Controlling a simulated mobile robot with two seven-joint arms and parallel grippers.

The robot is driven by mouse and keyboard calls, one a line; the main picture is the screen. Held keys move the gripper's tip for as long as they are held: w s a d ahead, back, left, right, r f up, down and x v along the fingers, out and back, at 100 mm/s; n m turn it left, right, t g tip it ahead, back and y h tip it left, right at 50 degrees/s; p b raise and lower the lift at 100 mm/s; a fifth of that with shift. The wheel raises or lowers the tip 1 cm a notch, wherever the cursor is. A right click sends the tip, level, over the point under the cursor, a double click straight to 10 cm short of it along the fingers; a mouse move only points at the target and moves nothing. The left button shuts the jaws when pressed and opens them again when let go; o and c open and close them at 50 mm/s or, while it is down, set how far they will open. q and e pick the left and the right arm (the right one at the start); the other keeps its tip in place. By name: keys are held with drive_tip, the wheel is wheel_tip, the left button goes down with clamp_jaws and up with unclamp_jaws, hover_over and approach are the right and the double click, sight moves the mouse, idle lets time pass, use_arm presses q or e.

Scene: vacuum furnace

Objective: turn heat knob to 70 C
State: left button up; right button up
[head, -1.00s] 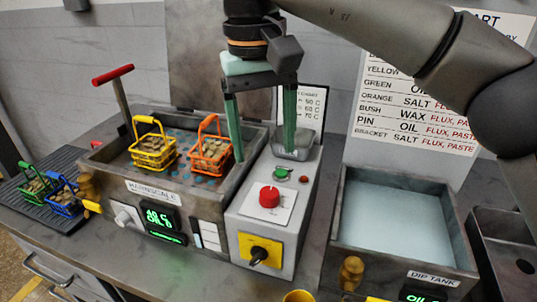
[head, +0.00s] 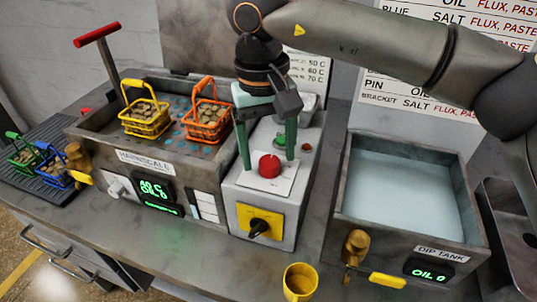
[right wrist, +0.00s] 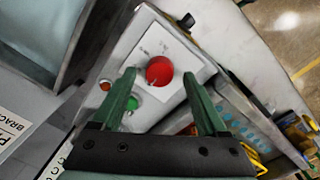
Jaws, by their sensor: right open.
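The red knob (head: 269,166) stands on a white plate (head: 262,183) on top of the grey control box. In the right wrist view the red knob (right wrist: 160,71) lies between my fingertips, and small markings around it are too blurred to read. My right gripper (head: 268,162) is open and points down over the box. One finger shows on each side of the knob, with gaps between. I cannot tell whether the fingertips are level with it. A green display (head: 156,194) on the tank front is hard to read. My left gripper is not in view.
A green button (head: 279,140) and an orange-red one sit just behind the knob. A yellow-plated black switch (head: 260,223) is on the box front. A tank with yellow (head: 146,118) and orange (head: 206,120) baskets stands left, a dip tank (head: 463,243) right, a yellow cup (head: 299,283) in front.

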drive_tip(key=shift+f, duration=0.55)
clamp_jaws()
